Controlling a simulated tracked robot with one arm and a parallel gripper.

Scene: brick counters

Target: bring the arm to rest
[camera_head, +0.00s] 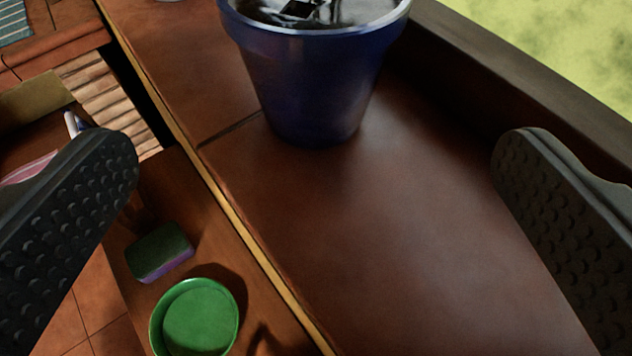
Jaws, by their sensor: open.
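My gripper (315,155) shows as two dark, studded finger pads, one at the left edge and one at the right edge. The fingers are wide apart with nothing between them that they touch. They hang over a reddish-brown counter (390,245). A blue pot (310,85) stands upright on the counter, beyond the fingertips at the top middle. Its top is cut off by the frame, and something dark and glossy shows inside its rim. The rest of my arm is out of view.
Lower left of the counter's yellowish edge (240,220) are a green bowl (200,318) and a green-topped sponge-like block (160,252). A slatted wooden piece (105,90) lies at the upper left. A dark raised ledge (530,75) borders the right. The counter before the pot is clear.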

